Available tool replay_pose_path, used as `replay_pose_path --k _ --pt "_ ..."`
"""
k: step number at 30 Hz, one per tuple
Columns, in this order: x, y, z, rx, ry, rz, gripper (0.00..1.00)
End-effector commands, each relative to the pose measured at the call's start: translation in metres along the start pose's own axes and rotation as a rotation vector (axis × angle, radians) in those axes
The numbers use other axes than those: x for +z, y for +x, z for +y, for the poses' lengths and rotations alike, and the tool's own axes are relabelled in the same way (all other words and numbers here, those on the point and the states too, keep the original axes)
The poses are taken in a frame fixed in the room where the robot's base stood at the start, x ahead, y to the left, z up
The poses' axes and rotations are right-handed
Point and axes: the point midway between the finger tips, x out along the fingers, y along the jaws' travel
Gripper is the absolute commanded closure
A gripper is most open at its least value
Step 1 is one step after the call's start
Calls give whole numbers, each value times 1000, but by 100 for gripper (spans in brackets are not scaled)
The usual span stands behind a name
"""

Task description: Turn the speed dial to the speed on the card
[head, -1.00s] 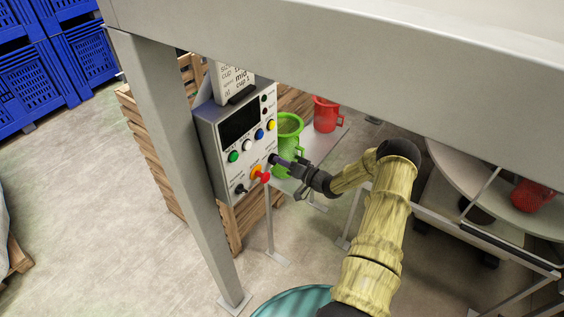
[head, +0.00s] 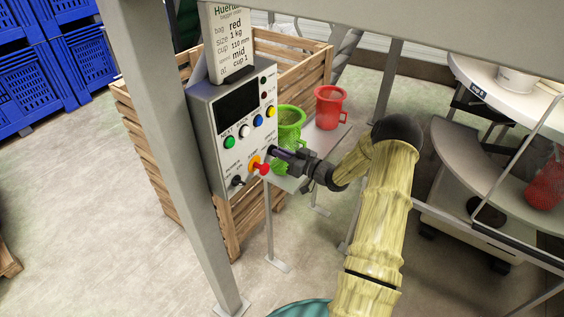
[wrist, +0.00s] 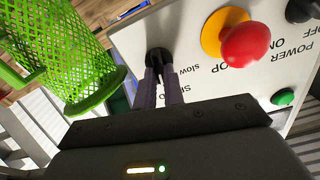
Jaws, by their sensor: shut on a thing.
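The card (head: 231,50) stands on top of the grey control box (head: 207,125). Its readable lines include "red", "1 kg", "110 mm", "mid" and "cup 1". The speed dial (wrist: 157,56) is a small black knob on the panel, with "slow" printed near it in the wrist view. My gripper (wrist: 164,80) is shut on the dial, a finger on either side. In the head view my gripper (head: 277,153) reaches the panel from the right and hides the dial. The dial's pointer direction cannot be made out.
A red stop button on yellow (wrist: 243,43) sits close beside the dial. A black power switch (head: 237,181) and coloured buttons share the panel. A green mesh cup (head: 290,125) stands just behind my gripper, and a red cup (head: 328,107) farther back. A grey post (head: 185,170) stands at left.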

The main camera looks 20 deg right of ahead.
Motion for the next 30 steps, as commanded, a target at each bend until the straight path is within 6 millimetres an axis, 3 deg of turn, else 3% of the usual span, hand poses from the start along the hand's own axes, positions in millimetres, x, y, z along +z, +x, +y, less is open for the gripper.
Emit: replay_pose_path --k 1,9,24,25,28,30 --pt "7 -1 2 3 -33 -3 100" --pt "4 -1 0 2 -159 -5 100" --pt "2 -2 0 3 -188 -6 100" --pt "2 -2 0 3 -188 -6 88" --pt "2 -1 0 3 -187 -5 68" --pt "2 -1 0 2 -188 -4 68"
